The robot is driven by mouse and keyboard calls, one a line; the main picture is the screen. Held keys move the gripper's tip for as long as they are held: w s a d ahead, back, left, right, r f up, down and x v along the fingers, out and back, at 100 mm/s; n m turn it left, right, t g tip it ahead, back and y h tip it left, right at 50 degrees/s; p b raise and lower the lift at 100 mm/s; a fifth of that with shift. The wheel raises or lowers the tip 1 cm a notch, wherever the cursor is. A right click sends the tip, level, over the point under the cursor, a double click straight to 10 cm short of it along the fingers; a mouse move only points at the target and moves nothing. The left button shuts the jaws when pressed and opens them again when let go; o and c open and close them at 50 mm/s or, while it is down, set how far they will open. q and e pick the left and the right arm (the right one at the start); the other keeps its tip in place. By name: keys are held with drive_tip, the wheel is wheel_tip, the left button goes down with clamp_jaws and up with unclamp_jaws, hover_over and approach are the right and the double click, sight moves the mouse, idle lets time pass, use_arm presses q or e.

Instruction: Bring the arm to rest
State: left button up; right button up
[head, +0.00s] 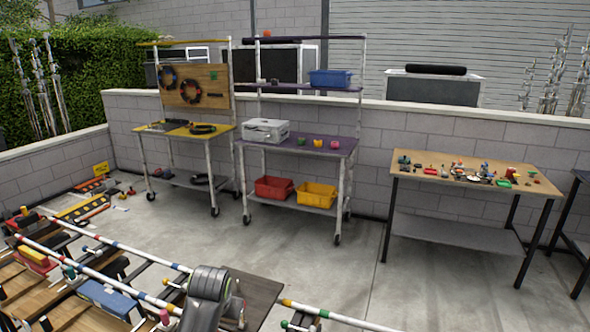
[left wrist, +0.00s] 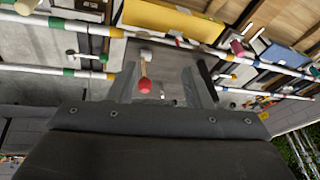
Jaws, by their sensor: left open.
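My left gripper (left wrist: 162,82) shows in the left wrist view with its two grey fingers apart and nothing clasped between them. A red-ended stick (left wrist: 145,85) appears in the gap between the fingers; I cannot tell how far beyond them it lies. A dark grey part of my arm (head: 207,288) rises at the bottom of the head view, above the rails; its fingers cannot be made out there. My right gripper is in neither view.
Striped rails (head: 110,267) with clamps cross the lower left, close to my arm. A yellow-topped cart (head: 180,130), a purple-topped cart (head: 330,147) and a wooden-topped table (head: 470,165) stand along the wall. The concrete floor (head: 335,270) between is clear.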

use_arm(q)
drive_tip(key=s+a+f+n, duration=0.1)
drive_tip(key=s+a+f, duration=0.35)
drive_tip(key=s, duration=0.45)
drive_tip(key=s+a+f, duration=0.4)
drive_tip(key=s+f, duration=0.1)
drive_tip(key=s, duration=0.3)
drive_tip(key=s+a+r+n, duration=0.1)
drive_tip(key=s+a, duration=0.1)
drive_tip(key=s, duration=0.8)
drive_tip(key=s+a+r, duration=0.1)
drive_tip(key=s, duration=1)
wheel_tip(320, 180, down, 27)
drive_tip(key=a+g+b, duration=0.2)
drive_tip(key=s+d+f+g+b, duration=0.1)
drive_tip(key=s+f, duration=1.4)
drive_tip(key=f, duration=0.1)
drive_tip(key=shift+d+f, duration=0.2)
drive_tip(key=shift+f, duration=0.15)
